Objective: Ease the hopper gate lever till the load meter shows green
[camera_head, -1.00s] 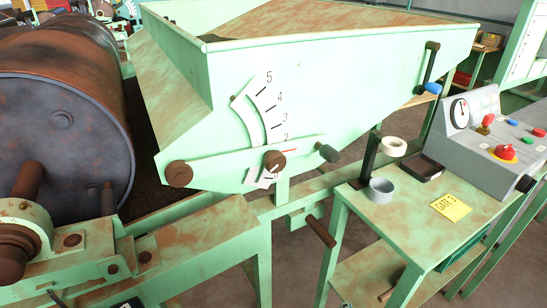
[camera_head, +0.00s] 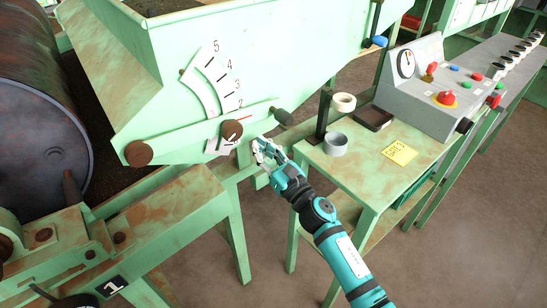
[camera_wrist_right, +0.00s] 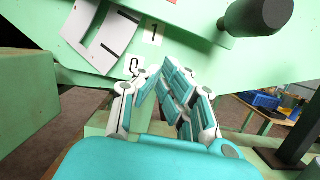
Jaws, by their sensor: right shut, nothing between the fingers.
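The hopper gate lever (camera_head: 190,137) is a green bar on the hopper's side, with a brown pivot at its left end and a dark grip at its right end. The grip also shows at the top of the right wrist view (camera_wrist_right: 262,14). A red pointer by the lever's brown knob points a little below 2 on the white scale (camera_head: 205,85). My right gripper (camera_head: 262,147) is shut and empty, just below and left of the grip, apart from it. A round white dial (camera_head: 406,64), perhaps the load meter, is on the grey console; its reading is too small to tell. My left gripper is out of view.
A green side table holds a grey cup (camera_head: 335,144), a tape roll (camera_head: 343,102) on a dark post, a black tray (camera_head: 373,118) and a yellow note (camera_head: 399,152). The console (camera_head: 430,95) has several buttons. A rusty drum (camera_head: 40,90) stands at left.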

